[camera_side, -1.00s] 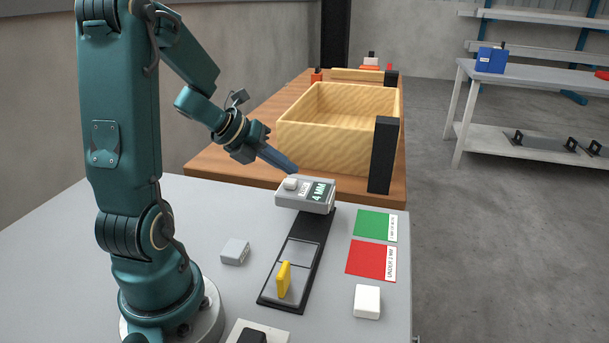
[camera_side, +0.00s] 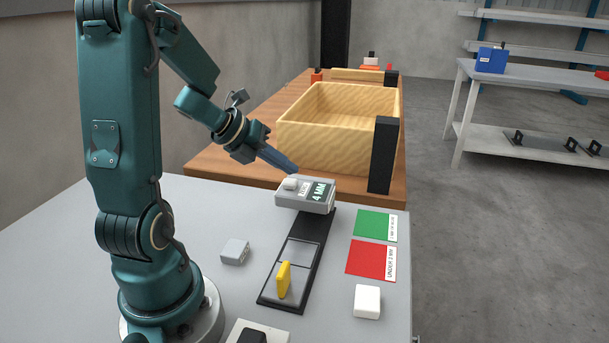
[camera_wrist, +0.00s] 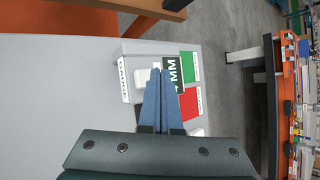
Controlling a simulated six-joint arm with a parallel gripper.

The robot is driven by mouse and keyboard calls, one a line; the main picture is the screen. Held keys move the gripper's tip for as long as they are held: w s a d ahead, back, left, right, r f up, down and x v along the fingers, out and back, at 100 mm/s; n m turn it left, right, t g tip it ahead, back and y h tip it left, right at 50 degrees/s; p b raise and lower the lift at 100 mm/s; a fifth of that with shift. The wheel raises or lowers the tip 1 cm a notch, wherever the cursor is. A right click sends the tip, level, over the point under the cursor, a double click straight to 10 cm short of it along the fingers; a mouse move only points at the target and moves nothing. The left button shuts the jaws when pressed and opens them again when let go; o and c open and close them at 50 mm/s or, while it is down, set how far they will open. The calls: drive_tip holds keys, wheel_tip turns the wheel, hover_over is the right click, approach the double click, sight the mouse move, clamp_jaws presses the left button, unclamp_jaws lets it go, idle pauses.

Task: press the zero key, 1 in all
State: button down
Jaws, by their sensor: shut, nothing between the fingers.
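The gauge box (camera_side: 306,203) is pale grey and stands at the far end of a dark rail on the grey table. Its display (camera_side: 319,192) reads "4 MM". The zero key (camera_side: 291,184) is a small white raised block on top of the box, beside a small label. My gripper (camera_side: 295,171) is shut and empty, with its blue fingertips just above and behind the key in the side view; I cannot tell whether they touch it. In the wrist view the fingertips (camera_wrist: 165,74) lie over the box (camera_wrist: 130,80), with part of the key (camera_wrist: 141,76) showing beside them.
A wooden bin (camera_side: 330,150) and black post (camera_side: 383,155) stand behind.

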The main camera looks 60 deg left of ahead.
sight(286, 183)
drive_tip(key=shift+f, duration=0.15)
drive_tip(key=shift+f, duration=0.3)
drive_tip(key=shift+f, duration=0.6)
idle(0.8)
drive_tip(key=shift+r, duration=1.05)
drive_tip(key=shift+r, duration=2.5)
